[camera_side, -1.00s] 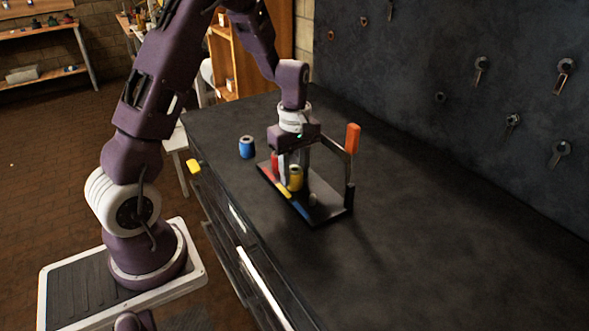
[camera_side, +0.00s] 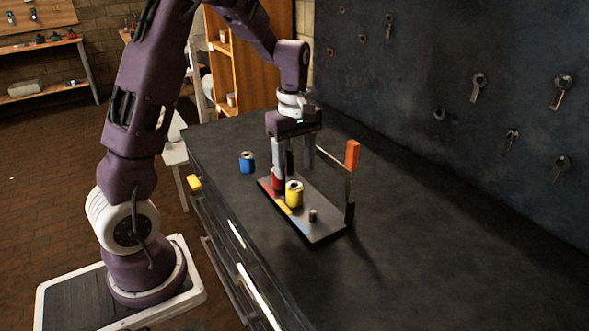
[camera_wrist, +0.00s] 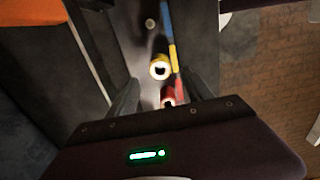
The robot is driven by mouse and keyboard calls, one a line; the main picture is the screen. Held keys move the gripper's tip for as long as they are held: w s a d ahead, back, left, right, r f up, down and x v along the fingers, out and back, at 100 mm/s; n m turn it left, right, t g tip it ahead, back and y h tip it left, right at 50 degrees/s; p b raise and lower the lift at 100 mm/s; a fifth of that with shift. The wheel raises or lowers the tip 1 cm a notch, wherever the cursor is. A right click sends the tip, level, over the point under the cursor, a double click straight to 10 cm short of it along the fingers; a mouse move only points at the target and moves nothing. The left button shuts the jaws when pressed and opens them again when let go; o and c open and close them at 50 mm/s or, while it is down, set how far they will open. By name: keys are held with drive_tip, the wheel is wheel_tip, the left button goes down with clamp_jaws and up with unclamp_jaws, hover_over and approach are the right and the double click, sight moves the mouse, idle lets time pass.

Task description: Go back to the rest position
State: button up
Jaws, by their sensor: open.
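My gripper (camera_side: 293,168) is open and empty, pointing down above the far end of a dark base plate (camera_side: 322,232). On the plate stand a red cylinder (camera_side: 277,183), partly hidden by a finger, and a yellow cylinder (camera_side: 294,194) beside it. In the wrist view the yellow cylinder (camera_wrist: 160,67) shows its open top between the fingers, with the red cylinder (camera_wrist: 168,98) closer to the gripper body. A short grey peg (camera_side: 312,215) stands bare near the blue stripe. A blue cylinder (camera_side: 247,162) stands on the table to the left of the plate.
An orange-handled lever (camera_side: 352,156) rises on a post at the plate's right corner, close to my gripper. The dark wall with hanging tools (camera_side: 478,87) stands behind. The table's right side (camera_side: 460,250) is clear.

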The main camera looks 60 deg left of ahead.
drive_tip(key=s+d+r+m+t, duration=0.2)
drive_tip(key=s+d+r+m, duration=0.3)
drive_tip(key=d+r, duration=0.25)
drive_tip(key=s+d+r+m+t, duration=0.1)
drive_tip(key=s+d+r+m, duration=0.1)
drive_tip(key=s+m, duration=0.4)
drive_tip(key=s+d+r+m+t, duration=0.2)
drive_tip(key=s+d+r+m, duration=0.1)
drive_tip(key=s+d+m, duration=0.2)
drive_tip(key=s+m, duration=0.2)
drive_tip(key=s, duration=0.2)
drive_tip(key=shift+s+t, duration=0.2)
drive_tip(key=shift+t, duration=0.1)
